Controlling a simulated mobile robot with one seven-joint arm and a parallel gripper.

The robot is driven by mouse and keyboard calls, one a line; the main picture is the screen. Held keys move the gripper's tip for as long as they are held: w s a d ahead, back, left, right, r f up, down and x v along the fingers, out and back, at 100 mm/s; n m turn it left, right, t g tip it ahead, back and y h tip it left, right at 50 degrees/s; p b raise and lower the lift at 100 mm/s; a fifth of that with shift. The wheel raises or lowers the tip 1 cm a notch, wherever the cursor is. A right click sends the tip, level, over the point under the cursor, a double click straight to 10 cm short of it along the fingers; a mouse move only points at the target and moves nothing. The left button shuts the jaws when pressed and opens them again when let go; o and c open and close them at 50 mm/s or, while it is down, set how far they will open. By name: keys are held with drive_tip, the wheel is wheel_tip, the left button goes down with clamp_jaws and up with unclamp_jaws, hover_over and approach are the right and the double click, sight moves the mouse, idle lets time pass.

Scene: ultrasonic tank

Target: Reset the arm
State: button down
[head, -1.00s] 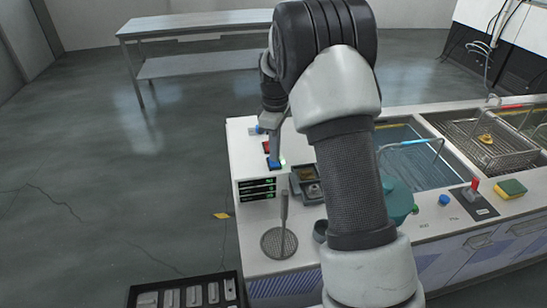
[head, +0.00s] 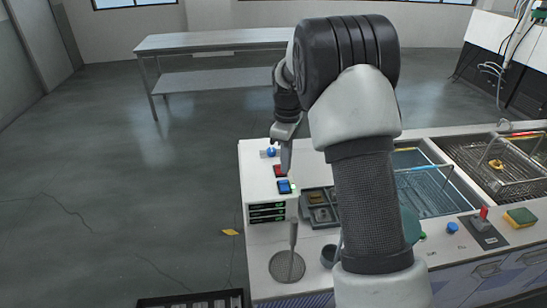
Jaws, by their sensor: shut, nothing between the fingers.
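My arm rises through the middle of the head view and bends down at the left. My gripper (head: 286,160) points down over the top of the control box (head: 258,190) at the counter's left end. Its fingers look shut, and nothing shows in them. The fingertips are just above or beside the red button (head: 280,171) and the blue button (head: 285,187); I cannot tell whether they touch. A blue knob (head: 271,152) sits farther back on the box. Dark displays (head: 267,212) with green digits are on the box's front.
The water tank (head: 432,185) and a basket bay (head: 495,165) lie right of my arm. A round-based stand (head: 288,267), a small tray (head: 318,212), a red-handled switch (head: 483,222) and a sponge (head: 520,217) are on the counter. A metal table (head: 215,41) stands behind.

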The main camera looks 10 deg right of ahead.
drive_tip(key=shift+r, duration=0.1)
drive_tip(key=s+r+m+t, duration=0.3)
drive_tip(key=s+r+m, duration=0.3)
drive_tip(key=s+r, duration=0.85)
drive_tip(key=s+r+m+t, duration=0.1)
drive_tip(key=s+m, duration=0.5)
drive_tip(key=s, duration=1.1)
drive_tip(key=shift+s+r+t, duration=0.25)
drive_tip(key=shift+r+t, duration=0.15)
drive_tip(key=shift+t, duration=0.4)
